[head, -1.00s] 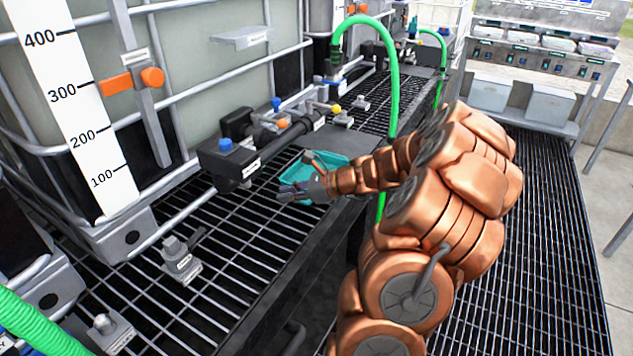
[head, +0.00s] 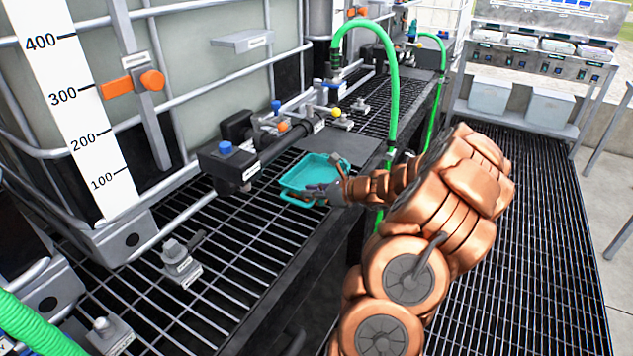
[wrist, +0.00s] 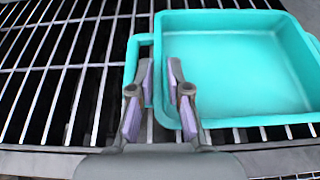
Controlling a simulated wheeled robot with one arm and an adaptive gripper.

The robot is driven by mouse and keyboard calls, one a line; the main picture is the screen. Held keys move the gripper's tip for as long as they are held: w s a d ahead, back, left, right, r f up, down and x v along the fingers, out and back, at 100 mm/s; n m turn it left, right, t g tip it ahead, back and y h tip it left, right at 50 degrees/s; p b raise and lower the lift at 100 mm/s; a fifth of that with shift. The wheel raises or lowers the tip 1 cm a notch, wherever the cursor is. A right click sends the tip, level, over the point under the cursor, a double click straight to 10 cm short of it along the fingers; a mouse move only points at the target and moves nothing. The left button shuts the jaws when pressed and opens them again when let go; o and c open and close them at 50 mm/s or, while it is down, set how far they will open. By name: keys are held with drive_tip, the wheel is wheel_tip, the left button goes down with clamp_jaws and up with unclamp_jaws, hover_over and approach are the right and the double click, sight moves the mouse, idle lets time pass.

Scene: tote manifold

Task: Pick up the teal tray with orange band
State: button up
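The teal tray (head: 312,176) lies on the metal grating beside the black pipe fitting. In the wrist view the tray (wrist: 235,70) is a shallow empty box with a loop handle (wrist: 131,65) on its left side. No orange band shows on the visible faces. My gripper (head: 318,187) is at the tray's near side in the head view. In the wrist view my gripper (wrist: 161,78) is open, its fingers apart over the handle and the tray's left wall. Whether the fingers touch the tray I cannot tell. The fingers hide part of the handle and wall.
A black pipe fitting with a blue cap (head: 226,165) stands just left of the tray. A green hose (head: 392,85) arches up behind my arm. A small valve block (head: 181,262) sits on the grating at the lower left. The grating in front of the tray is clear.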

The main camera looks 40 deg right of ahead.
drive_tip(key=x, duration=0.4)
drive_tip(key=shift+w+r, duration=0.15)
clamp_jaws()
